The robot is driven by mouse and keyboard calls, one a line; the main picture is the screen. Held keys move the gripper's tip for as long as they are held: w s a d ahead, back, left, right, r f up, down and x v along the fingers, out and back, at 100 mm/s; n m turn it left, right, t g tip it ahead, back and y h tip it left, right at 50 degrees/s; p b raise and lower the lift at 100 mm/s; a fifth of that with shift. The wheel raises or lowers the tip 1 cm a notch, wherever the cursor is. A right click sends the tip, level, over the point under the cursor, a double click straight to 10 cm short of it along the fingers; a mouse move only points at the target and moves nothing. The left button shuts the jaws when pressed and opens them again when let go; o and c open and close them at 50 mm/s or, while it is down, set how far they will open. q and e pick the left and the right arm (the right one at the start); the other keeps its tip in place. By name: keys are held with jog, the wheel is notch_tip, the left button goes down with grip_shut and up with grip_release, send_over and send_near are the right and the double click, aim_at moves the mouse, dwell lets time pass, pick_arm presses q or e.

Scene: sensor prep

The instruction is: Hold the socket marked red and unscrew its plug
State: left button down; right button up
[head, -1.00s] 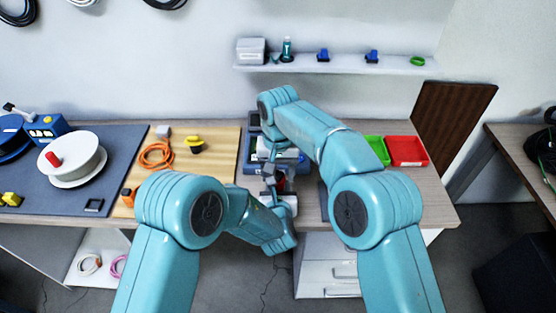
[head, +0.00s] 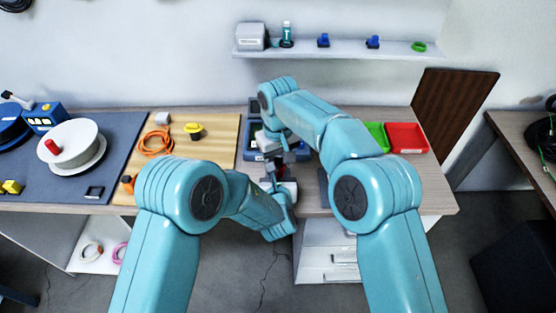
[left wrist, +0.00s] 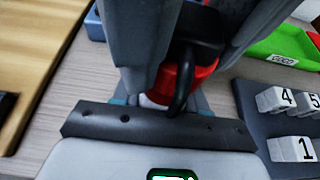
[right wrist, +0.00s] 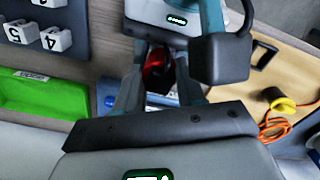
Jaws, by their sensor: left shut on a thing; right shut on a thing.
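The red socket (left wrist: 190,82) shows close up in the left wrist view, between the grey fingers of my left gripper (left wrist: 195,40). A black plug part (left wrist: 197,30) sits against its far end, with a dark loop hanging over the red. In the right wrist view the red part (right wrist: 157,65) shows between the fingers of my right gripper (right wrist: 155,70). In the head view my right gripper (head: 273,150) is just beyond my left gripper (head: 275,183), both near the bench's front edge. Both are shut; the fingers hide much of the socket and plug, including their contact points.
A blue tray (head: 252,155) lies behind the grippers. A green bin (head: 377,135) and a red bin (head: 407,137) stand to the right. White numbered blocks (left wrist: 295,148) sit on a dark holder. A wooden board (head: 215,145) with an orange cable (head: 155,143) lies left.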

aim_at(278, 160)
jog(key=shift+n, duration=0.6)
jog(key=shift+r, duration=0.15)
jog(key=shift+r, duration=0.95)
jog(key=shift+r, duration=2)
pick_arm(q)
jog(key=c, duration=0.5)
grip_release()
